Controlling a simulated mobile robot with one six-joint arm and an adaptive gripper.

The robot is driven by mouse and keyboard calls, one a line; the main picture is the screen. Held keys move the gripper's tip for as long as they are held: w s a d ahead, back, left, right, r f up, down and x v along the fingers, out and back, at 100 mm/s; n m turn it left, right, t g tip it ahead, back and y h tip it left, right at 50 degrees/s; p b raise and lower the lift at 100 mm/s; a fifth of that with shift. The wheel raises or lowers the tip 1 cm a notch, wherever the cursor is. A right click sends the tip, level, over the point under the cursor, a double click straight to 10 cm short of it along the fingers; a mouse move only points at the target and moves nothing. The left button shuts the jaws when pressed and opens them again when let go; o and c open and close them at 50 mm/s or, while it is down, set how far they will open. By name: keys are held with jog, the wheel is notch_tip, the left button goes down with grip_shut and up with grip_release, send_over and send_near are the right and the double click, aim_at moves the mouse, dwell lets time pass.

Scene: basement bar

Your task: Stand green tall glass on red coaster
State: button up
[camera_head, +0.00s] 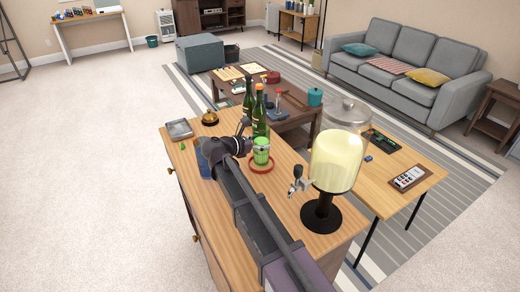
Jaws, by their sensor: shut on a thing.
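The green tall glass (261,157) is upright over the red coaster (262,171) on the wooden bar cabinet. My gripper (259,148) is shut on the upper part of the glass, reaching in from the left side. The coaster's red rim shows around the glass's base. I cannot tell whether the base touches the coaster or hangs slightly above it.
Green bottles (259,118) stand just behind the glass. A large drink dispenser (336,160) stands to the right. A blue item (203,162), a grey tray (179,129) and a bell (210,117) are to the left. Bare wood lies in front of the coaster.

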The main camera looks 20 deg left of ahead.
jog(key=shift+f+b, duration=0.45)
jog(key=shift+f, duration=0.25)
jog(key=shift+f, duration=0.2)
jog(key=o, duration=1.1)
jog(key=shift+r, duration=0.2)
jog(key=shift+s+a+r+p, duration=0.25)
jog(key=shift+s+a+p, duration=0.05)
jog(key=shift+s, duration=0.2)
jog(key=p+v, duration=0.3)
jog(key=v, duration=0.7)
jog(key=shift+s+a, duration=0.25)
jog(key=shift+s, duration=0.05)
jog(key=shift+r, duration=0.1)
